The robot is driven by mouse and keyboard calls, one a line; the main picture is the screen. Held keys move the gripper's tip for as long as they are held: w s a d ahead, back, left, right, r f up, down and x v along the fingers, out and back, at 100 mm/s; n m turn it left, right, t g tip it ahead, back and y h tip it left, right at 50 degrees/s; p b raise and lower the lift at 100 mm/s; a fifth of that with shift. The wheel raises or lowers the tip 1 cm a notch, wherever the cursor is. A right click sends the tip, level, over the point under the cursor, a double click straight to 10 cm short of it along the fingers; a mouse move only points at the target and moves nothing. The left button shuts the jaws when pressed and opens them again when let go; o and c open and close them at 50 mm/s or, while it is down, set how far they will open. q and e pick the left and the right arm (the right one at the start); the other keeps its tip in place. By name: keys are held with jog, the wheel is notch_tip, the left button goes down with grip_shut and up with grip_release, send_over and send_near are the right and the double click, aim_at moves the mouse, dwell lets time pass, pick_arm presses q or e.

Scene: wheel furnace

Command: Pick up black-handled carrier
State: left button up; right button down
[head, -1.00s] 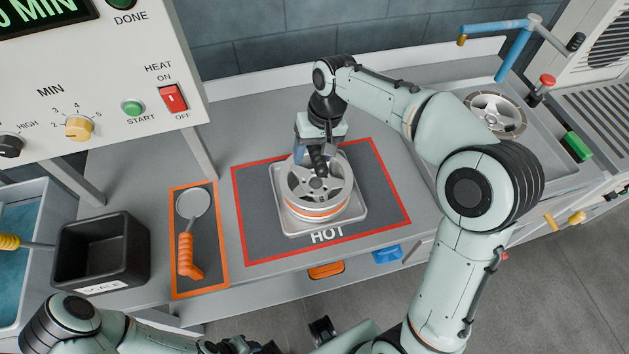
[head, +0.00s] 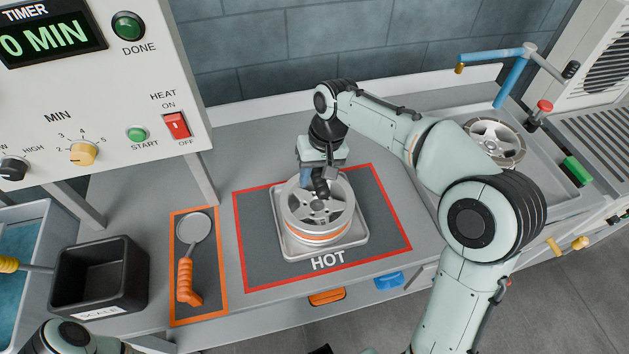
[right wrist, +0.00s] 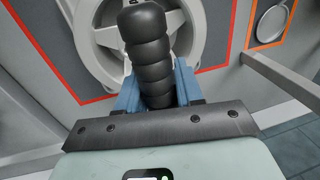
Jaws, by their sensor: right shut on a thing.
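The black handle of the carrier (head: 321,188) stands at the middle of the silver spoked wheel (head: 346,203) in the head view. In the right wrist view the ribbed black handle (right wrist: 146,50) rises between blue fingers in front of the wheel (right wrist: 92,40). My right gripper (head: 315,180) is shut on this handle from above and behind. The wheel has an orange band near its bottom and sits on a light metal tray (head: 352,248). The carrier's lower part is hard to make out against the wheel. My left gripper does not show clearly; only part of my left arm shows at bottom left.
The tray lies on a red-edged mat (head: 262,265) marked HOT. Left of it are an orange-handled tool (head: 188,275) on an orange-edged mat and a black bin (head: 75,290). Another wheel (head: 497,143) lies at the right. The furnace control panel (head: 130,85) stands at upper left.

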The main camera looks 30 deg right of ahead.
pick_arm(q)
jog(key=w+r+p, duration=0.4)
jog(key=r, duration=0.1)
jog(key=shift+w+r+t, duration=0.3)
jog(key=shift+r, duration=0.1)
pick_arm(e)
notch_tip(320, 180, up, 19)
jog(key=shift+f, duration=0.2)
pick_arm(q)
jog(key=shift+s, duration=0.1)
